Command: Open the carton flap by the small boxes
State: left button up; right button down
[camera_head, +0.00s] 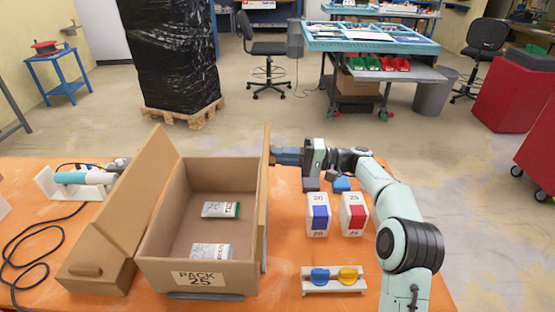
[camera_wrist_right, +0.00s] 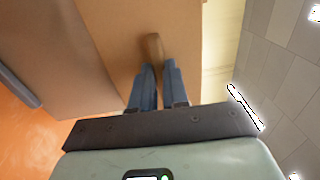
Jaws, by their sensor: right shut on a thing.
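The open-topped cardboard carton (camera_head: 197,275), labelled PACK 25, stands on the orange table. Its right flap (camera_head: 263,205), on the side of the small boxes, stands upright. My right gripper (camera_head: 274,157) is at the outer face of this flap, near its far end. In the right wrist view, the fingers (camera_wrist_right: 158,75) are shut on a small brown tab (camera_wrist_right: 153,48) that sticks out from the cardboard. A blue-marked small box (camera_head: 319,214) and a red-marked one (camera_head: 353,213) stand right of the carton. My left gripper is not in view.
The carton's left flap (camera_head: 130,200) leans outward to the left. Two small packs (camera_head: 220,210) lie inside the carton. A white holder (camera_head: 334,283) with blue and yellow pieces is at the front right. A tool with a black cable (camera_head: 85,177) lies at the left.

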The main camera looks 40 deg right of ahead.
jog(key=shift+s+d+f, duration=0.25)
jog(key=shift+d+f, duration=0.05)
jog(key=shift+f, duration=0.35)
jog(key=c, duration=1.1)
grip_release()
jog(key=shift+a+r, duration=0.1)
jog(key=shift+r, duration=0.05)
jog(key=v, duration=1.3)
jog(key=shift+s+r+p, duration=0.15)
jog(key=shift+p, duration=0.15)
